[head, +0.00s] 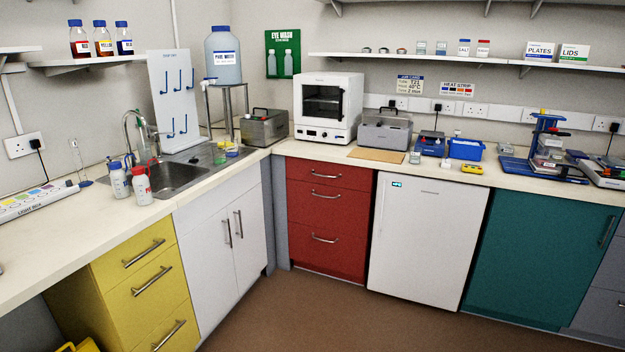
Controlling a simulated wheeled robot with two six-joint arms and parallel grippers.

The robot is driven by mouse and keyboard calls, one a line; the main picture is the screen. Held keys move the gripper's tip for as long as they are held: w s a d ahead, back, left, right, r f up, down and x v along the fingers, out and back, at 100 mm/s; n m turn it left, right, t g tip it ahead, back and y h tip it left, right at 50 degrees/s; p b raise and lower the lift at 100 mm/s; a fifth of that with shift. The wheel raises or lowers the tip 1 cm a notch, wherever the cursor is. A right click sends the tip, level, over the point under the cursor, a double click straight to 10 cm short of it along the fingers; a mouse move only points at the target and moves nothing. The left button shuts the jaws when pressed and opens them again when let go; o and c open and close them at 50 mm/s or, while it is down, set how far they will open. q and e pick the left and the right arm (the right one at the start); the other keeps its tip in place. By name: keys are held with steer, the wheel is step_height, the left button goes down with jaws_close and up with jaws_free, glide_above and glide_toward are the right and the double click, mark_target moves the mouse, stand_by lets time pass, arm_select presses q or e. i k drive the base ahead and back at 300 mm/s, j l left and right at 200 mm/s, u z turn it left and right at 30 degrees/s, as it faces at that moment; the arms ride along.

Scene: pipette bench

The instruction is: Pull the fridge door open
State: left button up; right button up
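The fridge (424,245) is a white under-counter unit at the right of centre in the head view. Its door is a plain white panel, shut flush under the worktop, with a small green label at its top left.
Red drawers (326,225) stand left of the fridge and a teal cupboard (540,262) stands right of it. The worktop (520,185) above holds several instruments. The brown floor (300,310) in front of the fridge is clear. Yellow drawers (140,285) stand at the left.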

mark_target(427, 229)
steer(key=i, duration=1.85)
